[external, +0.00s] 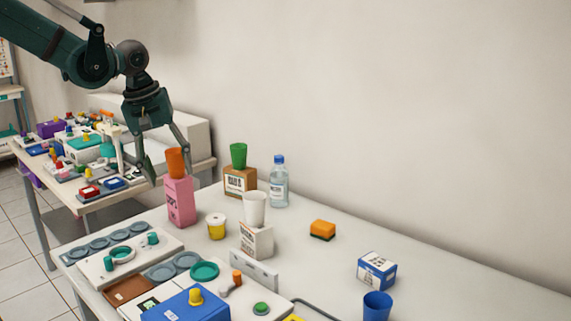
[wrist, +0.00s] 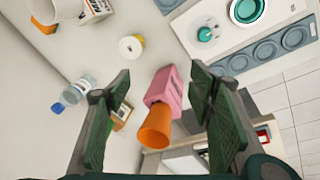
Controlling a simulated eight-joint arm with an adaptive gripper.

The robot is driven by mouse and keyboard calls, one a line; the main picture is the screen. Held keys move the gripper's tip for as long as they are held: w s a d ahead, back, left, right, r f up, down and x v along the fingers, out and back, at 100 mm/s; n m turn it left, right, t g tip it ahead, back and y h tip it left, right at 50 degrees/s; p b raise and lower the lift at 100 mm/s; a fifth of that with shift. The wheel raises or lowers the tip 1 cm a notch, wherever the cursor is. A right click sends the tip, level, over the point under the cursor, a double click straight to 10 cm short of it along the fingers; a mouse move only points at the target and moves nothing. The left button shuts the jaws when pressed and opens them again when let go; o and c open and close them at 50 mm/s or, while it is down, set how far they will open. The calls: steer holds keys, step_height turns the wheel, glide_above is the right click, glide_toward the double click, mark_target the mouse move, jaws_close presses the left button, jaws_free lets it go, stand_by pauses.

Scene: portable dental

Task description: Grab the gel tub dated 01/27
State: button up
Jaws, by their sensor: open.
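A small round white-and-yellow tub (external: 217,226) stands upright on the white table, to the right of a pink carton (external: 181,202). It also shows in the wrist view (wrist: 131,47), from above. It looks like a gel tub, but no date can be read on it. My gripper (external: 168,160) is open and empty, up at the back left of the table. In the wrist view, its spread fingers (wrist: 160,85) frame the pink carton and the orange cup (wrist: 155,126) on top of it. The tub lies beyond the fingertips.
A brown box (external: 240,181) with a green cup, a bottle (external: 279,184) and a white box (external: 256,241) with a white cup stand near the tub. Trays and a blue case (external: 185,306) fill the front left. A sponge (external: 322,230) lies right, with bare table around it.

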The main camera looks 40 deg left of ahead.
steer(key=w+d+f+n+g+p, duration=0.1)
steer(key=w+d+f+n+p, duration=0.2)
steer(key=w, duration=0.2)
steer(key=n+g+p, duration=0.1)
steer(key=n+p, duration=0.2)
glide_above(216, 218)
steer(key=f, duration=0.5)
steer(key=shift+s+a+f, duration=0.15)
steer(key=shift+a+f, duration=0.1)
steer(key=shift+f, duration=0.1)
steer(key=shift+d+f+g, duration=0.1)
steer(key=shift+f+g, duration=0.2)
steer(key=shift+f, duration=0.1)
steer(key=shift+f+b, duration=0.4)
steer(key=shift+f, duration=0.8)
steer(key=shift+w+f+b, duration=0.2)
steer(key=shift+f+b, duration=0.15)
steer(key=shift+f, duration=2.25)
steer(key=shift+c, duration=0.5)
